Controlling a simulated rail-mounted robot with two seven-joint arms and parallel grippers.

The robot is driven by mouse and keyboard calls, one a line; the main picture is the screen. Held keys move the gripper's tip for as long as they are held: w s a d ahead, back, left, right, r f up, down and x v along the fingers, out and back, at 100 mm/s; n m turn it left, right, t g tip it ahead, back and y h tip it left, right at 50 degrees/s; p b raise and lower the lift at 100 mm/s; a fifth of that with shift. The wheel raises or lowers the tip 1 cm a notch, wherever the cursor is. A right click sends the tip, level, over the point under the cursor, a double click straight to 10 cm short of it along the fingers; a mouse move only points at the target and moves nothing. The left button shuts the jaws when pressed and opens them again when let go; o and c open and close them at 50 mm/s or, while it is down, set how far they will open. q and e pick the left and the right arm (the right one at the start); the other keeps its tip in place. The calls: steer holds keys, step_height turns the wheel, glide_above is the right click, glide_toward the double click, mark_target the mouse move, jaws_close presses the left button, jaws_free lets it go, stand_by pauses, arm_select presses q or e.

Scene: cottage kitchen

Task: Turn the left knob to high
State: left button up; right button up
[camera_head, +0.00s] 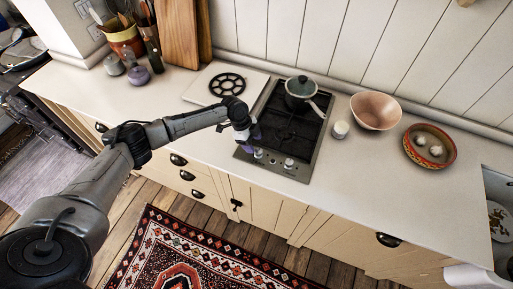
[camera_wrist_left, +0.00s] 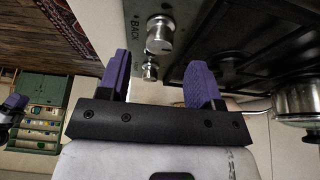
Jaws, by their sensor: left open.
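The left knob (camera_head: 258,153) is a silver knob on the front edge of the hob (camera_head: 312,155). It shows large in the left wrist view (camera_wrist_left: 160,35), beside the word "BACK". The right knob (camera_head: 289,163) is similar; it shows smaller and farther off in the wrist view (camera_wrist_left: 150,70). My left gripper (camera_head: 254,134) is over the hob's front left corner, close to the left knob. In the wrist view its two purple fingers (camera_wrist_left: 158,78) are apart and empty. The left knob appears just past their tips, in line with the gap; I cannot tell if they touch. Its setting is unreadable.
A lidded pot (camera_head: 300,94) stands on the back of the hob, its handle to the right. A white jar (camera_head: 340,129), a pink bowl (camera_head: 376,111) and a patterned bowl (camera_head: 429,147) are to the right. A white board (camera_head: 205,82) lies left of the hob.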

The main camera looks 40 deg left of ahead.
mark_target(257, 150)
arm_select(q)
steer(key=shift+x, duration=2.05)
steer(key=c, duration=0.9)
steer(key=shift+r+n+p, duration=0.15)
steer(key=shift+n+p, duration=0.35)
steer(key=shift+p, duration=0.25)
steer(key=n+t+y+p, duration=0.1)
steer(key=n+p, duration=0.3)
steer(key=n+t+y+p, duration=0.1)
steer(key=n+p, duration=0.2)
steer(key=p, duration=0.1)
steer(key=d+n+t+y+p, duration=0.1)
steer(key=n+p, duration=0.3)
steer(key=shift+s+r+n+y, duration=0.15)
steer(key=shift+s+n+y, duration=0.15)
steer(key=n+y+p, duration=0.1)
steer(key=n+p, duration=0.1)
steer(key=n, duration=0.1)
steer(key=shift+d+p, duration=0.1)
steer(key=shift+p, duration=0.3)
steer(key=shift+f+n+y+p, duration=0.2)
steer(key=shift+n+y+p, duration=0.35)
steer(key=shift+n, duration=0.55)
